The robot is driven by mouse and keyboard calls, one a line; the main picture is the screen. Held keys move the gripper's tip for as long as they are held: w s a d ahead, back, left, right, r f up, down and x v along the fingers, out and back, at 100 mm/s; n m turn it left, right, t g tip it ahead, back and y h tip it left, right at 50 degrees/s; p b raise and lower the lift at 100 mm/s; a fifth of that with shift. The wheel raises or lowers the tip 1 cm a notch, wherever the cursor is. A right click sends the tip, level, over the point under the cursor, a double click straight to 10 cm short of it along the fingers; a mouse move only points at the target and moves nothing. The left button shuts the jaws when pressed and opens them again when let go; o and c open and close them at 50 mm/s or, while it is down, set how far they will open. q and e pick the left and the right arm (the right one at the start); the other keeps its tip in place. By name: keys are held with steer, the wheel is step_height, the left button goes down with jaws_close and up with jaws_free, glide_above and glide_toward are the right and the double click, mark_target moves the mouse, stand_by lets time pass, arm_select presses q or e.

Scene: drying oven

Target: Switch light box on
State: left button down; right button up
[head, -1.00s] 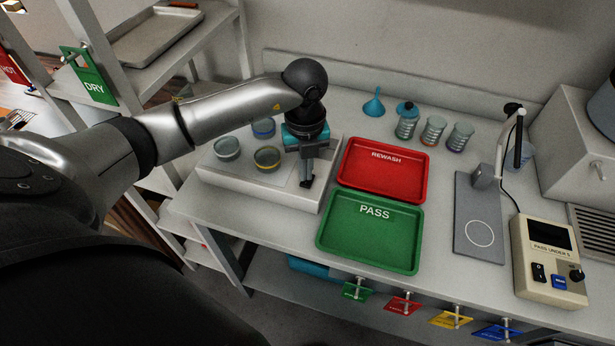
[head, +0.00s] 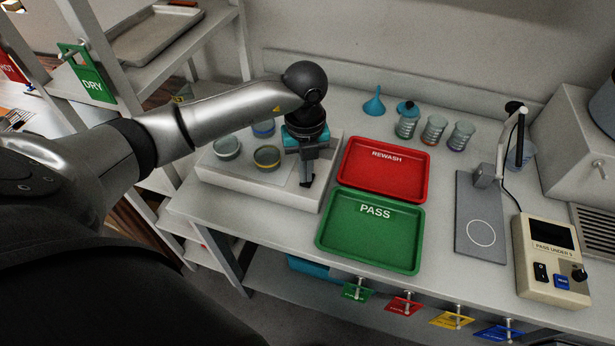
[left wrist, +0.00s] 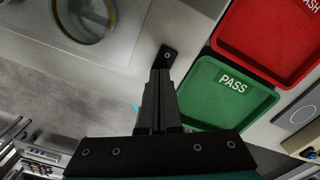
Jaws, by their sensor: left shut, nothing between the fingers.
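The light box (head: 256,194) is a low, pale box at the left end of the bench. Its top looks dull, with no clear glow. A small black switch plate with a round screw or button (left wrist: 168,54) sits near its front right corner. My left gripper (head: 306,180) points down over that corner, shut and empty. In the left wrist view the closed fingertips (left wrist: 160,75) are right at the near end of the black plate; I cannot tell whether they touch it. In the head view the gripper largely hides the plate. My right gripper is not in view.
Glass dishes stand on the light box, one (head: 227,147) at left and one (head: 267,157) nearer the gripper. A red REWASH tray (head: 384,185) and green PASS tray (head: 369,247) lie just right. A meter box (head: 550,285) and stand (head: 478,215) are farther right.

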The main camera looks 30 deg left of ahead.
arm_select(q)
steer(key=shift+f+b, duration=0.35)
steer(key=shift+f, duration=0.2)
steer(key=shift+s, duration=0.1)
step_height(320, 180, up, 7)
steer(key=p, duration=0.6)
steer(key=shift+r, duration=0.1)
stand_by(0.6)
